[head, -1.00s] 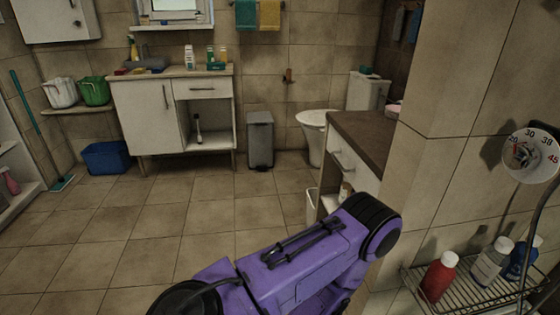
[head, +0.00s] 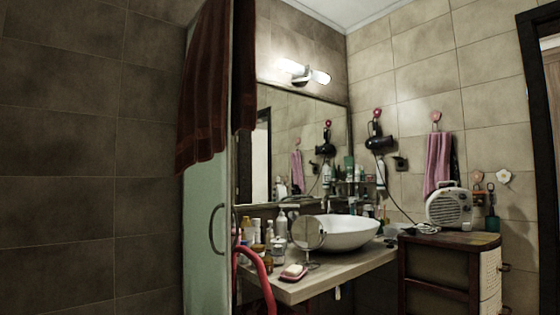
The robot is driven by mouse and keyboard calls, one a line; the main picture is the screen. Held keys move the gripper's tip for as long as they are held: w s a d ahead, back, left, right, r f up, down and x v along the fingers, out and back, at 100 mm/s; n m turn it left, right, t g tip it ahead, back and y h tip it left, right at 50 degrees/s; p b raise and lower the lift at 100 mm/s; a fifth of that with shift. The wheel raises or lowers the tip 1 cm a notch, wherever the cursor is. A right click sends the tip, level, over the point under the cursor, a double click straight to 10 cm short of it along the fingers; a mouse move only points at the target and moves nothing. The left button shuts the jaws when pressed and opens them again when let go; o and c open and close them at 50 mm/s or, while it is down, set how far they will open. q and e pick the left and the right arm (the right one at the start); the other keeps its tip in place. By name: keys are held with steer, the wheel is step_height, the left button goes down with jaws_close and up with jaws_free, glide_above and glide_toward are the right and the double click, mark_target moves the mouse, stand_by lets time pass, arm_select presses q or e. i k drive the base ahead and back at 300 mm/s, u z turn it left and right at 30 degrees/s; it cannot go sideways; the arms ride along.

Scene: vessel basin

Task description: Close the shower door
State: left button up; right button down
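A pale green glass panel (head: 200,240), which looks like the shower door, stands left of centre in the head view. It carries a curved vertical handle (head: 218,229) near its right edge. A dark reddish-brown towel (head: 203,95) hangs over its upper part. I cannot tell from this view how far the door is open. Neither of my grippers is in view.
A tiled wall (head: 90,170) fills the left. Beyond the door, a counter (head: 335,276) holds a white basin (head: 347,233) and several bottles. A curved red thing (head: 258,275) stands before it. A wooden cabinet (head: 450,262) with a radio (head: 449,208) stands right.

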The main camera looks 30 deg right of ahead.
mark_target(208, 264)
steer(key=z, duration=0.85)
steer(key=i, duration=0.35)
steer(key=u, duration=1.3)
